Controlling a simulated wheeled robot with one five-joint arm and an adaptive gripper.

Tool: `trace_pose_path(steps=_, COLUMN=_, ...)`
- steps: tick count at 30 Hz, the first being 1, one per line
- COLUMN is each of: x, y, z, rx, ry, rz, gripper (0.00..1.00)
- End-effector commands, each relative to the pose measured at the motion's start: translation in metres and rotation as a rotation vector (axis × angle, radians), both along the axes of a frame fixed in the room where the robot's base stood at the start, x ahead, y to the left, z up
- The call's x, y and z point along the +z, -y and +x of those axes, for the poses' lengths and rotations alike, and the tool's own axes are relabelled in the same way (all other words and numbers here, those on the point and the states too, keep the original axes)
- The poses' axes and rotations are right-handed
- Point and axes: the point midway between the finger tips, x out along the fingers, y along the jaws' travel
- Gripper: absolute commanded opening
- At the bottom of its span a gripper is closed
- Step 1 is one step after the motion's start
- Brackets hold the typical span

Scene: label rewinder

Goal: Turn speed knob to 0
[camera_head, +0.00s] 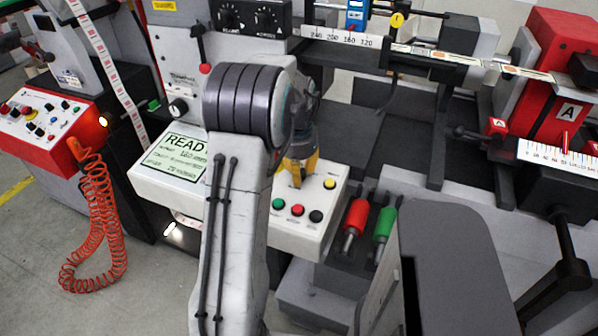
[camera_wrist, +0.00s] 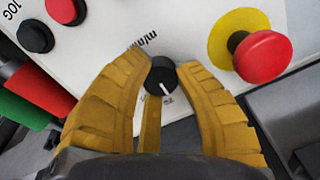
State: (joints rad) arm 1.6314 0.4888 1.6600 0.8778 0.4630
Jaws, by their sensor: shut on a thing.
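The speed knob (camera_wrist: 161,73) is a small black round knob with a white pointer line, on the light control panel (camera_wrist: 110,45). In the wrist view the pointer line aims down and slightly right. My gripper (camera_wrist: 163,78) has yellow fingers, shut around the knob, one on each side. Printing by the knob reads "m/min", partly covered; the scale marks below it are too small to read. In the head view my gripper (camera_head: 297,172) points down at the panel, and the knob is hidden behind the fingers and arm.
A red mushroom button (camera_wrist: 262,57) on a yellow ring stands close to the right finger. Green (camera_head: 278,203), red (camera_head: 297,210), black (camera_head: 316,216) and yellow (camera_head: 329,184) buttons lie nearby. Red- (camera_head: 357,213) and green-handled (camera_head: 385,222) tools stand right of the panel. A display (camera_head: 175,157) is left.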

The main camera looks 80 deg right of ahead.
Motion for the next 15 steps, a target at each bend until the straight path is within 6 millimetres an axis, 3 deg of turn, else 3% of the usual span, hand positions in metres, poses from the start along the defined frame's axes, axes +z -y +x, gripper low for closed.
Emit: trace_pose_path(steps=15, x=-0.0031, y=-0.0022, z=0.0000, rx=0.029, ry=-0.003, rz=0.010, gripper=0.00)
